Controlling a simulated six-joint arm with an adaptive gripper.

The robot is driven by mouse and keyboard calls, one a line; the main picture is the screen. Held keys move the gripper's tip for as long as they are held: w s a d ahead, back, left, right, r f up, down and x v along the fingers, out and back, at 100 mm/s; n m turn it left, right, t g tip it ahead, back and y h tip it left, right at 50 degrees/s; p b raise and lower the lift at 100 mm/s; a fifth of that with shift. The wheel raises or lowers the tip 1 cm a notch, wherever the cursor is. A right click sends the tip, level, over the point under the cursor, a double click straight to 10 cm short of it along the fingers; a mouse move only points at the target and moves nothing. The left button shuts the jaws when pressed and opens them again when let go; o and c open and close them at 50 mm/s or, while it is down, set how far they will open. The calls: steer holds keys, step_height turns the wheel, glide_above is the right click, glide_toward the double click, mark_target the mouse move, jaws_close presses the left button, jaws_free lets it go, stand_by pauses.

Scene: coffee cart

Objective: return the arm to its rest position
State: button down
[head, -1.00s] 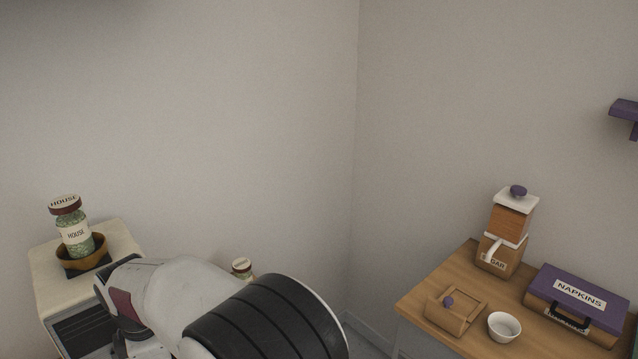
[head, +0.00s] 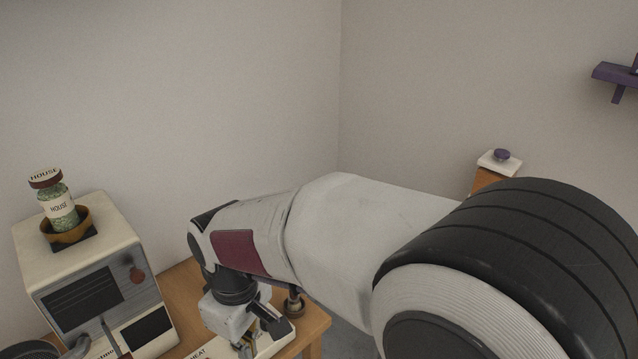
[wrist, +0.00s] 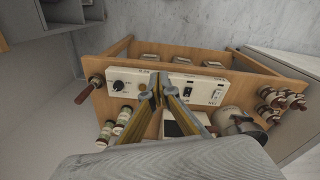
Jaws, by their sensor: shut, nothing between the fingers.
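My gripper (head: 252,338) points down in the head view, at the end of my white arm, which crosses the lower right of the picture. It is over the wooden cart, just right of the cream machine (head: 82,232). In the wrist view my gripper (wrist: 158,84) has its two fingers together, with nothing between them. Below the fingers there is a white control panel (wrist: 205,88) with a dark knob and switches. The height of the fingertips above it is hard to tell.
A HOUSE jar (head: 60,208) stands in a brown bowl (head: 84,236) on the cream machine. In the wrist view, a metal pitcher (wrist: 230,124) stands to the right and several small jars (wrist: 125,115) to the left. A purple shelf (head: 616,75) hangs on the right wall.

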steer(key=s+d+r+m+t, duration=0.1)
steer(key=s+d+r+m, duration=0.2)
steer(key=d, duration=0.6)
steer(key=s+d+r+m+t, duration=0.2)
steer(key=s+d+r+m, duration=0.2)
steer(key=d, duration=0.6)
steer(key=s+d+r+m+t, duration=0.2)
steer(key=s+d+m, duration=0.3)
steer(key=d, duration=0.5)
steer(key=shift+d+r+m, duration=0.2)
steer(key=shift+r+m, duration=0.1)
steer(key=shift+r, duration=0.45)
steer(key=shift+s, duration=0.1)
